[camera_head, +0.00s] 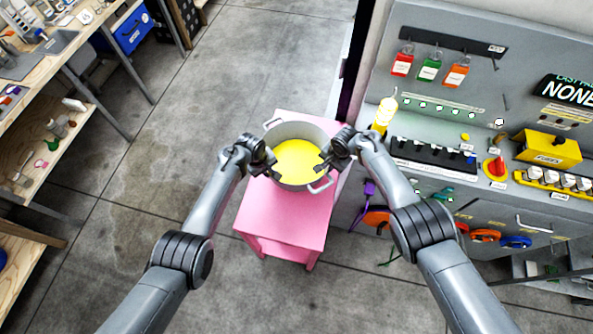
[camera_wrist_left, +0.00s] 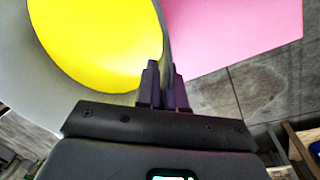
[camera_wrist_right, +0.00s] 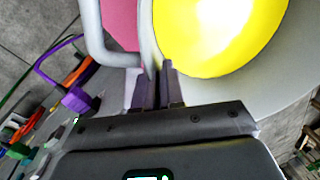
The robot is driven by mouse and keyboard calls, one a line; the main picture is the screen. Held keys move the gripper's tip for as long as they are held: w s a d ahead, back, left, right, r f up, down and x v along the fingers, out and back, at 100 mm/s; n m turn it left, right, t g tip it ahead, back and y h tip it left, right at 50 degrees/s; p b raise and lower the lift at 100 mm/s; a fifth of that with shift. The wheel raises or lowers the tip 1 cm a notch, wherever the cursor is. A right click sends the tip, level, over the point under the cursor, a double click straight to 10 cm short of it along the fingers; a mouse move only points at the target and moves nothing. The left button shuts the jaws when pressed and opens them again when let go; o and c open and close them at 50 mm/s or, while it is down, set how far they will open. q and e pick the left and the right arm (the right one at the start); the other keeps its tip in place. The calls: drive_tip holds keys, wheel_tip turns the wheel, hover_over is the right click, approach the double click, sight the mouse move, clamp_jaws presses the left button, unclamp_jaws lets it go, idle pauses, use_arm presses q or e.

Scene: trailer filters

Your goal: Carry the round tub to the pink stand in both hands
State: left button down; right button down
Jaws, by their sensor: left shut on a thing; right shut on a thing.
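The round tub (camera_head: 284,131) is grey-white with two loop handles and a yellow inside. In the head view it is over the far part of the pink stand (camera_head: 285,222). I cannot tell whether it rests on the stand or hangs just above. My left gripper (camera_head: 271,166) is shut on the tub's left wall, and my right gripper (camera_head: 325,162) is shut on its right wall. The wrist views show the fingers on the rim beside the yellow inside (camera_wrist_left: 100,40). A handle (camera_wrist_right: 95,35) shows in the right wrist view. The tub looks level.
A grey panel wall (camera_head: 440,100) with tags, switches and a yellow box (camera_head: 552,148) stands close on the right. Hanging coloured tools (camera_head: 376,218) are near the stand's right side. Wooden workbenches (camera_head: 50,100) are at the left. The floor between is clear.

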use_arm(q)
drive_tip(key=shift+a+f, duration=0.2)
drive_tip(key=shift+a, duration=0.15)
use_arm(e)
drive_tip(key=shift+d+f, duration=0.2)
drive_tip(key=shift+d, duration=0.15)
